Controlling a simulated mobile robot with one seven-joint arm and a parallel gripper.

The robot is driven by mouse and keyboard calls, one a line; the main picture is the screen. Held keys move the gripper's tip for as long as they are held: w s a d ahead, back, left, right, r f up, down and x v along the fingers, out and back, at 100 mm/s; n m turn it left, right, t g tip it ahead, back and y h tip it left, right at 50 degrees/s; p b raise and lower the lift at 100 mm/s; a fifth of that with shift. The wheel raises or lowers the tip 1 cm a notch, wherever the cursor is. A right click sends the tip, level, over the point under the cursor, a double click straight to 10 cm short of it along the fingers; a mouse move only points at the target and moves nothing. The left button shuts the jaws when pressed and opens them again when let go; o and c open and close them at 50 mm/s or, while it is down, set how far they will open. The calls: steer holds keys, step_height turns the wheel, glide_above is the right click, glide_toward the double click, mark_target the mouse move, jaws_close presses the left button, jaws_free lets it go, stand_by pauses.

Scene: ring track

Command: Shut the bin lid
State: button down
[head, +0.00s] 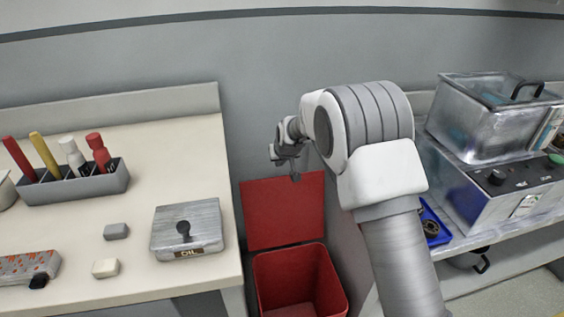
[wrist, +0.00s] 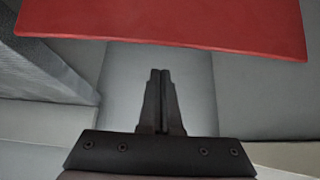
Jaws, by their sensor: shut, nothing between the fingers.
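The red bin (head: 299,283) stands on the floor in the gap between the two work surfaces. Its red lid (head: 284,211) is open, standing upright at the back of the bin, and the inside of the bin shows empty. My gripper (head: 295,177) is at the top edge of the lid in the head view; whether it touches cannot be told. In the wrist view the lid (wrist: 180,22) fills the top of the picture as a red panel. My gripper's fingers (wrist: 160,72) are shut together with nothing between them, and a gap shows between their tips and the lid's edge.
On the left, a cream table (head: 150,160) holds a metal box (head: 187,229), a grey rack (head: 75,181) with several tools, and small blocks. On the right, a bench carries a metal machine (head: 492,185) and a blue tray (head: 434,222). A grey wall (head: 255,100) stands behind.

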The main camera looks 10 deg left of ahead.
steer(key=b+x, duration=0.1)
steer(key=x, duration=0.4)
steer(key=s, duration=0.1)
steer(key=s+d, duration=0.1)
steer(key=s+d+r+b, duration=0.1)
steer(key=s, duration=0.1)
stand_by(0.4)
